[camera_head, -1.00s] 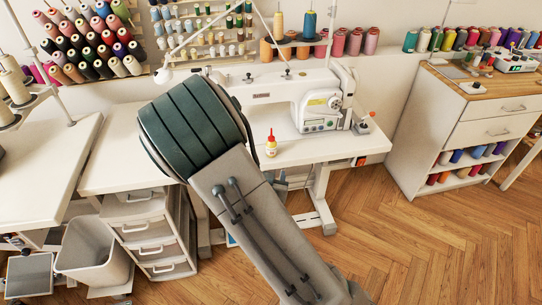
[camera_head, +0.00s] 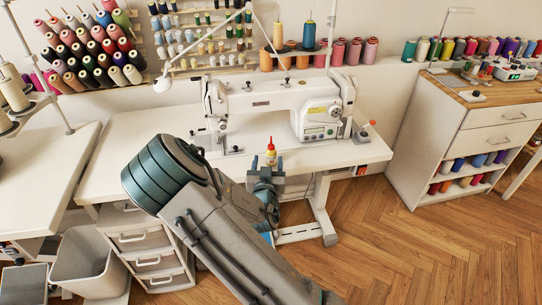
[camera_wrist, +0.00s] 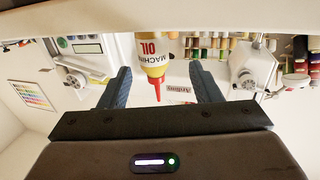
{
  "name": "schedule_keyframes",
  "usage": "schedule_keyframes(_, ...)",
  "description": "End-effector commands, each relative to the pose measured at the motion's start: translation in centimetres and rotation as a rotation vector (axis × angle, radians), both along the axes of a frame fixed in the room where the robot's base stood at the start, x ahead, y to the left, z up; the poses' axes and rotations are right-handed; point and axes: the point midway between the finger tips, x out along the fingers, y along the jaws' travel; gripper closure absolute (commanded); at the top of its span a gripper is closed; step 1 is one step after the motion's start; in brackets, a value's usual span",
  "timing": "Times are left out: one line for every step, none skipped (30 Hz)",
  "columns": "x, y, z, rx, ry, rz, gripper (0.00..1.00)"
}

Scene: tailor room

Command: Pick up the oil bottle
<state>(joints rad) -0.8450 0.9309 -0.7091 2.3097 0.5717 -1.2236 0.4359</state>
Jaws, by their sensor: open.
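The oil bottle (camera_head: 271,154) is small and yellow and white with a red tip. It stands upright on the white sewing table (camera_head: 110,175), near its front edge. In the wrist view the oil bottle (camera_wrist: 151,55) appears upside down, with "MACHINE OIL" on its label, in the gap between the two fingers. My gripper (camera_head: 265,168) is at the table's front edge, just in front of the bottle. In the wrist view my gripper (camera_wrist: 160,78) is open, with a finger on each side of the bottle and space between. I cannot tell how deep the bottle lies between the fingers.
A white sewing machine (camera_head: 270,92) stands behind the bottle. Thread racks (camera_head: 85,50) hang on the wall. A drawer unit (camera_head: 150,250) and a bin (camera_head: 88,262) stand below the table at left. The wooden floor (camera_head: 400,235) is open at right.

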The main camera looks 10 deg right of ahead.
Motion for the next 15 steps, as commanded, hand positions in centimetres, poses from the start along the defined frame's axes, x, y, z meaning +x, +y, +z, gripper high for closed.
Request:
schedule_keyframes(0.4, -0.3, 0.0, -0.001, 0.000, -0.001, 0.42)
schedule_keyframes(0.8, -0.5, 0.0, -0.001, 0.000, -0.001, 0.42)
schedule_keyframes(1.3, -0.8, 0.0, -0.002, 0.001, -0.001, 0.42)
schedule_keyframes(1.7, -1.0, 0.0, -0.002, 0.000, -0.001, 0.42)
schedule_keyframes(2.1, -1.3, -0.1, -0.003, 0.000, -0.001, 0.42)
schedule_keyframes(2.7, -1.6, -0.1, -0.003, 0.001, -0.001, 0.42)
schedule_keyframes(3.1, -1.7, -0.1, -0.001, -0.001, 0.000, 0.42)
schedule_keyframes(3.5, -1.7, -0.1, 0.000, -0.001, 0.000, 0.42)
schedule_keyframes(3.9, -1.8, -0.1, 0.000, -0.001, 0.000, 0.42)
schedule_keyframes(4.2, -1.9, -0.2, 0.000, 0.000, 0.000, 0.42)
schedule_keyframes(4.4, -1.9, -0.2, 0.000, 0.001, 0.000, 0.42)
schedule_keyframes(4.6, -2.0, -0.2, 0.000, 0.000, 0.000, 0.42)
schedule_keyframes(4.6, -2.0, -0.2, 0.000, 0.000, 0.000, 0.42)
schedule_keyframes(4.7, -2.0, -0.2, 0.000, 0.000, 0.000, 0.42)
schedule_keyframes(4.7, -2.0, -0.2, 0.000, 0.000, 0.000, 0.42)
